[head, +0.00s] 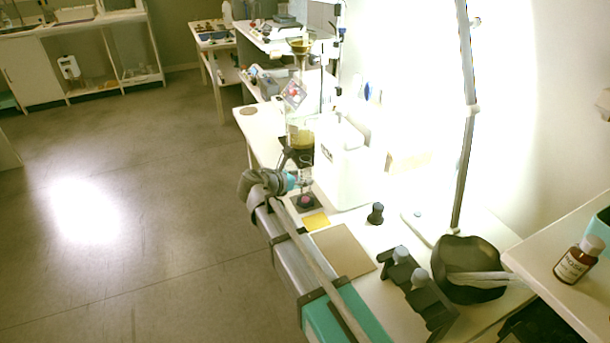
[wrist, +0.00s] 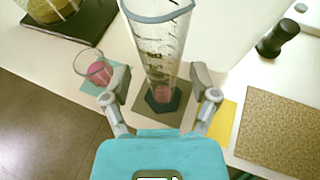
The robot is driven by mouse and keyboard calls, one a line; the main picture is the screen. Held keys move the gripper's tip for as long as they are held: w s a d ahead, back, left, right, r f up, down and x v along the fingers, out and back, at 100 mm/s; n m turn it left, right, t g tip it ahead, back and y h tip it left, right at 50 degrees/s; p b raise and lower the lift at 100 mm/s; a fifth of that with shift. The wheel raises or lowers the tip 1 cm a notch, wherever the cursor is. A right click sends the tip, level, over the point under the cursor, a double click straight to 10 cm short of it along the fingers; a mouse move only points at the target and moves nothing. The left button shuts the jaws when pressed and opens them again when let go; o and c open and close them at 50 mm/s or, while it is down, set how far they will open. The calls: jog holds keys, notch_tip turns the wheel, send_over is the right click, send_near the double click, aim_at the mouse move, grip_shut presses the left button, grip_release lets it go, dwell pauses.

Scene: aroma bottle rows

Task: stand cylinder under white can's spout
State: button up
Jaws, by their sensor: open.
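A clear graduated cylinder (wrist: 160,45) with a dark hexagonal foot and a little pink liquid at the bottom stands upright on a dark square mat (wrist: 180,117). It also shows in the head view (head: 307,172), partly behind my arm. My gripper (wrist: 158,78) is open, with one finger on each side of the cylinder's lower part; I cannot tell whether either finger touches the glass. It also shows in the head view (head: 296,181). The white can (head: 340,160) stands just behind and to the right of the cylinder. Its spout cannot be made out.
A small glass with pink liquid (wrist: 92,67) is left of the gripper. A beaker of yellow liquid (wrist: 48,8) is farther left. A yellow card (wrist: 223,122), a brown board (wrist: 280,130) and a dark stopper-like piece (wrist: 277,38) are to the right.

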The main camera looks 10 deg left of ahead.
jog(key=p+v, duration=0.3)
jog(key=v, duration=0.6)
jog(key=shift+s+a+r, duration=0.2)
jog(key=shift+s, duration=0.1)
